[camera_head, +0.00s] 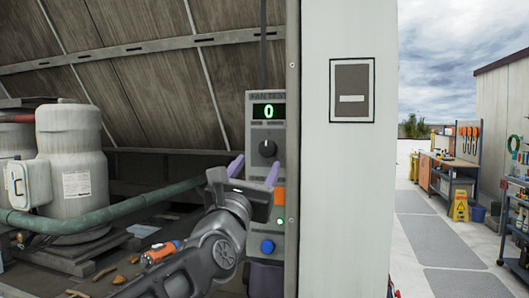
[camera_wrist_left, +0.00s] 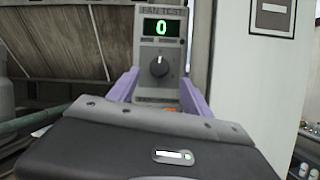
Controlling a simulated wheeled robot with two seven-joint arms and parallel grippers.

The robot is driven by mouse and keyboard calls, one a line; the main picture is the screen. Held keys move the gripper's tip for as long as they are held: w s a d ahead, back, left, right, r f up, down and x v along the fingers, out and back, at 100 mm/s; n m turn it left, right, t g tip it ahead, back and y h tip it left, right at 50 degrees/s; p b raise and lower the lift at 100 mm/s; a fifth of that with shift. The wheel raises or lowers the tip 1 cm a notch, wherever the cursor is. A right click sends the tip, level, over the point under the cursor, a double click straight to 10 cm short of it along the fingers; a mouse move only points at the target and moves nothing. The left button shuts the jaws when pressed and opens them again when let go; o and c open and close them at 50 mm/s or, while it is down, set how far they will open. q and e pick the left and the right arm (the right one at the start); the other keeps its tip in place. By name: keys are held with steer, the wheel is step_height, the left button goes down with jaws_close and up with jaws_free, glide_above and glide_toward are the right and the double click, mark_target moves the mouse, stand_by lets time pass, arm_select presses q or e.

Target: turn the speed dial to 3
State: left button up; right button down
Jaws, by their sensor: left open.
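The grey fan test panel (camera_head: 252,206) is fixed upright on the cooler's frame. Its display (camera_head: 268,111) shows a green 0. Below the display is the round black speed dial (camera_head: 267,148) with a light pointer mark pointing up; it also shows in the left wrist view (camera_wrist_left: 159,66). My left gripper (camera_head: 254,167) is just below the dial, its purple fingers apart and empty. In the left wrist view the fingers (camera_wrist_left: 158,83) stand on either side below the dial and do not grip it. The gripper hides part of the panel's lower half. My right gripper is not in view.
A blue button (camera_head: 267,246) and an orange switch (camera_head: 279,196) are low on the panel. A pale post (camera_head: 345,215) stands right of it. A white compressor tank (camera_head: 75,165) and green hose (camera_head: 105,213) are left. An orange flashlight-like object (camera_head: 160,252) lies beside my arm.

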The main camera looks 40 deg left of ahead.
mark_target(266, 149)
arm_select(q)
steer(key=p+x, duration=0.2)
steer(key=x, duration=0.4)
steer(key=shift+r+p, duration=0.15)
steer(key=shift+p, duration=0.2)
steer(key=shift+w+a, duration=0.15)
steer(key=shift+w, duration=0.2)
steer(key=shift+c, duration=0.5)
jaws_close()
